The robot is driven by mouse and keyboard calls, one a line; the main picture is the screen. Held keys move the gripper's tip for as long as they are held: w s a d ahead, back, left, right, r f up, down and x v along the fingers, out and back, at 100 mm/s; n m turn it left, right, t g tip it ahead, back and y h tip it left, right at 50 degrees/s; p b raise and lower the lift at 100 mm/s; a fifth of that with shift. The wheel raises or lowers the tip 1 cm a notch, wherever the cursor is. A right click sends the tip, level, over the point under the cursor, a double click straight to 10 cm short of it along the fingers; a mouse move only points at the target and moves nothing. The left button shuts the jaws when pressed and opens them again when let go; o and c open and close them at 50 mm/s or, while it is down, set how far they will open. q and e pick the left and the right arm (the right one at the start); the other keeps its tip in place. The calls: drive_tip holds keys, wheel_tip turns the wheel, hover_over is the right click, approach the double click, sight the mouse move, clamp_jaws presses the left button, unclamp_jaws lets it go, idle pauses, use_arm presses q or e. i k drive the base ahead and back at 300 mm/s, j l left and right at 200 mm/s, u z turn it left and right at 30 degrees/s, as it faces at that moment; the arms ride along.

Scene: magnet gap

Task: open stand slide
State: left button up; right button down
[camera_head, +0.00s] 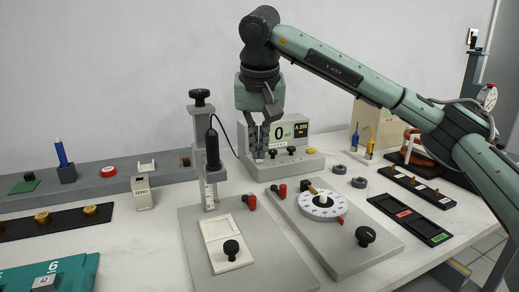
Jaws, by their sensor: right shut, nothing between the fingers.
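The stand has a grey base (265,265) at the front centre and an upright grey post (201,128) with a black knob on top. A black cylinder (212,148) with a cable hangs at the post, and a scale shows below it. A pale square plate (216,228) with a black knob (231,248) lies on the base. I cannot tell which of these parts is the slide. My right gripper (261,154) points down, shut and empty, in front of the meter reading 0, to the right of the post and apart from it. My left gripper is not in view.
The meter (301,150) stands behind the gripper. A grey block with a white dial (323,204) and black knob stands right of the stand. Black trays (411,218) lie farther right. A blue rod (61,152) stands on the left rail. White table shows between them.

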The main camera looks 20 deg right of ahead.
sight(227, 251)
drive_tip(key=k, duration=1.5)
